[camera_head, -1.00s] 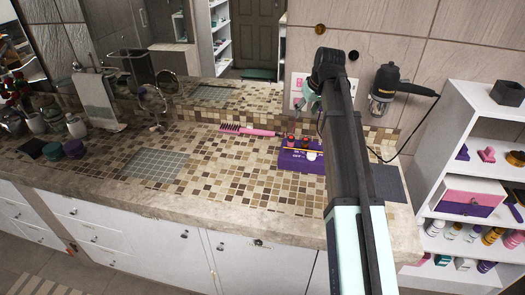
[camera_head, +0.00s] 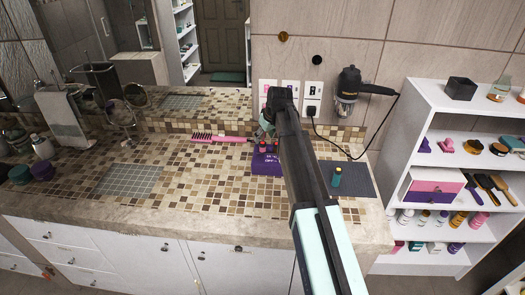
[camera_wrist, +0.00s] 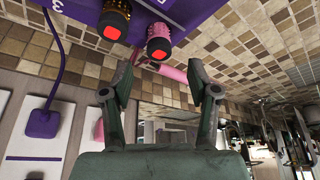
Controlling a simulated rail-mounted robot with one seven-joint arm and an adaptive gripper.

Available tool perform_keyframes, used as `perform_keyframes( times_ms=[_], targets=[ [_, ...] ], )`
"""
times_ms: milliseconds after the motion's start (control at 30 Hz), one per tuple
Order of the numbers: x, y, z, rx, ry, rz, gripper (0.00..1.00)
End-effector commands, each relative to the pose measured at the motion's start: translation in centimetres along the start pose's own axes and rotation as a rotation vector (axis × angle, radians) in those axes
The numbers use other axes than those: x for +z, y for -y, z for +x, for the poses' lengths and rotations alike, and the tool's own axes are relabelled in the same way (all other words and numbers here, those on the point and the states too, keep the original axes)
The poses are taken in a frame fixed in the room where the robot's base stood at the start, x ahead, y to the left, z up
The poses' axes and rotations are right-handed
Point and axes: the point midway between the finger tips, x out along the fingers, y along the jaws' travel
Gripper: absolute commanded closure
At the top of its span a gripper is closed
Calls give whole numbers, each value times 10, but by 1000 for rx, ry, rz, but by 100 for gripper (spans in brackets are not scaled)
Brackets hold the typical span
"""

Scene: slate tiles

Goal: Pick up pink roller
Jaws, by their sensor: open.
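A purple holder (camera_head: 266,165) stands on the tiled counter, partly hidden behind my arm in the head view. In the wrist view, part of the holder (camera_wrist: 190,8) shows at the top. Two rollers with red ends stick out of it: a gold one (camera_wrist: 116,13) and a pink one (camera_wrist: 158,31). My gripper (camera_wrist: 162,85) is open and empty, its fingers apart, with the pink roller's end beyond the gap between them and not between the pads. In the head view, my gripper (camera_head: 264,131) is just above and behind the holder.
A pink brush (camera_head: 220,138) lies along the back of the counter, left of my gripper. A teal bottle (camera_head: 337,177) stands on a dark mat (camera_head: 352,180) to the right. Wall outlets (camera_head: 290,92) are close behind. The counter's left middle has free room.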

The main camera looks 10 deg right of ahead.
Motion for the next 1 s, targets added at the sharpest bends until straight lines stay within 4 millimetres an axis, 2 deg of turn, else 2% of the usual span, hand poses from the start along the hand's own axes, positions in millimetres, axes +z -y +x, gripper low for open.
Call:
perform_keyframes(
  times_ms=[267, 633, 933, 967, 1000],
  targets=[
    [1, 0, 12, 0, 1, 0, 40],
    [4, -1, 50, 0, -1, 0, 40],
    [5, -1, 56, 0, -1, 0, 40],
    [5, -1, 56, 0, -1, 0, 44],
    [5, -1, 56, 0, -1, 0, 58]
  ],
)
